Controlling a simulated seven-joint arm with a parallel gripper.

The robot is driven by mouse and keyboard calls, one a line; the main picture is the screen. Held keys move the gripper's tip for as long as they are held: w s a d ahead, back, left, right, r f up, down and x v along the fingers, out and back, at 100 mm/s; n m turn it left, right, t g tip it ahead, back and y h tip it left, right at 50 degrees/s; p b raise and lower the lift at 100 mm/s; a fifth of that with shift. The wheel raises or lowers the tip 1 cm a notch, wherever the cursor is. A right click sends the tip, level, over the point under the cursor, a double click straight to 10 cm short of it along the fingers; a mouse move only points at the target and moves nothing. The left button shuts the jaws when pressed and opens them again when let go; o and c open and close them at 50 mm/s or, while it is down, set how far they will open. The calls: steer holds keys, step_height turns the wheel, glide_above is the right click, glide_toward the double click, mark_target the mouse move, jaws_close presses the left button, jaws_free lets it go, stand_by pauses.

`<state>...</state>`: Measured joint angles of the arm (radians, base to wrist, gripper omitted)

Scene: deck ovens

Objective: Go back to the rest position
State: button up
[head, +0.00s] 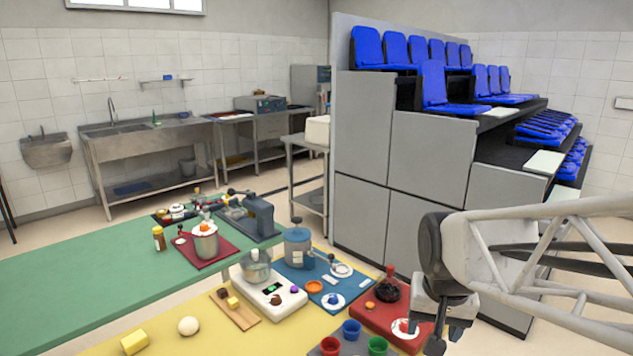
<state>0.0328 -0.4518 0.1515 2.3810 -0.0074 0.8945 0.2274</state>
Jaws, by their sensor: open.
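My arm reaches in from the right edge of the head view. My gripper (447,334) hangs at its end, pointing down, at the lower right beside the red mat (372,317). Its dark fingers are apart, and I see nothing held between them. The lower fingertips are small and close to the picture's bottom edge.
A scale with a bowl (264,296) and a blue mat (318,293) lie behind. A green table (90,275) is at left. Grey panels with blue seats (434,85) rise behind my arm.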

steer(key=s+a+r+n, duration=0.1)
steer(key=s+n, duration=0.1)
steer(key=s, duration=0.8)
steer(key=shift+n+t, duration=0.3)
steer(key=shift+n, duration=0.1)
stand_by(1.9)
